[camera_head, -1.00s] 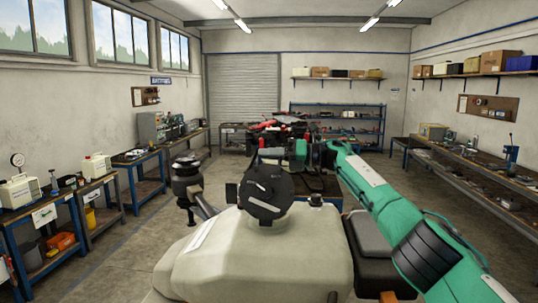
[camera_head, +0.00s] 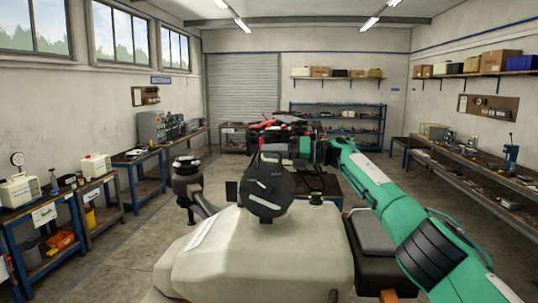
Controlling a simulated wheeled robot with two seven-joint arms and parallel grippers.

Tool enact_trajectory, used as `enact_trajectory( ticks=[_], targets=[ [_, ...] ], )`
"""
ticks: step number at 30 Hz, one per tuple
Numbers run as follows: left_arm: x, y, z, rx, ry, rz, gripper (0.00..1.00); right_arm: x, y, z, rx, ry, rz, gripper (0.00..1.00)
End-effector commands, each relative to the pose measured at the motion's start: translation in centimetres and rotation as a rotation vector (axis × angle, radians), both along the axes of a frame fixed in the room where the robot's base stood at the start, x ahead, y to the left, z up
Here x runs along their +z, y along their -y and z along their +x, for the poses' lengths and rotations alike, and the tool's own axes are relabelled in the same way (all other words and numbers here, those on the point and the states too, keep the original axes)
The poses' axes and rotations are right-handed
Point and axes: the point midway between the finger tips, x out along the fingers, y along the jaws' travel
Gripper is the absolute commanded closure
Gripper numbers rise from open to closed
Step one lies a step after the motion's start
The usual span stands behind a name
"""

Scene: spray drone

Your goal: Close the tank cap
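The large cream tank (camera_head: 262,262) fills the lower middle of the head view. Its round black cap (camera_head: 266,190) stands tilted up over the black neck at the top of the tank, its disc facing me, so it looks open. The tank opening is hidden behind the cap. My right arm comes in from the lower right, and my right gripper (camera_head: 306,148) is beyond the cap, above and right of it. It looks apart from the cap. Its fingers are too small and partly hidden to tell open from shut. My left gripper is not in view.
A black post-like part (camera_head: 187,186) on an arm stands left of the tank. A dark flat box (camera_head: 370,235) lies to its right, under my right arm. Workbenches line both side walls.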

Motion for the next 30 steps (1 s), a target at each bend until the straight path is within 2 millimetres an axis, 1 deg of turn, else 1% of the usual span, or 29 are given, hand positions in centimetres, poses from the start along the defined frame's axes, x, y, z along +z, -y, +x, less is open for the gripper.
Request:
enact_trajectory(
  ticks=[1,6,10,15,18,21,24,30],
  targets=[
    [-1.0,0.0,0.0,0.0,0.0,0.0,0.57,-0.5,0.8,-0.1,-0.001,0.003,0.0,0.68],
    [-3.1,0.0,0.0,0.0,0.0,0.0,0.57,-0.7,4.0,-0.8,-0.003,0.003,0.0,0.68],
    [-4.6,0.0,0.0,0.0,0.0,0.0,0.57,-0.6,6.8,-1.4,-0.004,0.003,-0.001,0.68],
    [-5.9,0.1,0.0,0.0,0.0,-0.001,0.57,-0.4,10.1,-2.1,-0.002,0.001,-0.001,0.68],
    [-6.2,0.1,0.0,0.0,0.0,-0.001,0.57,-0.2,11.3,-2.3,0.0,0.001,0.0,0.68],
    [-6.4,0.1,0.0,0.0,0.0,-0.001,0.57,-0.1,12.1,-2.5,0.0,0.001,0.0,0.68],
    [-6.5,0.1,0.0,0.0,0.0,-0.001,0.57,0.0,12.4,-2.6,0.0,0.001,0.0,0.68],
    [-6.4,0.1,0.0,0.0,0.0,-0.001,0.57,0.0,12.5,-2.6,0.001,0.0,-0.001,0.68]
  ],
)
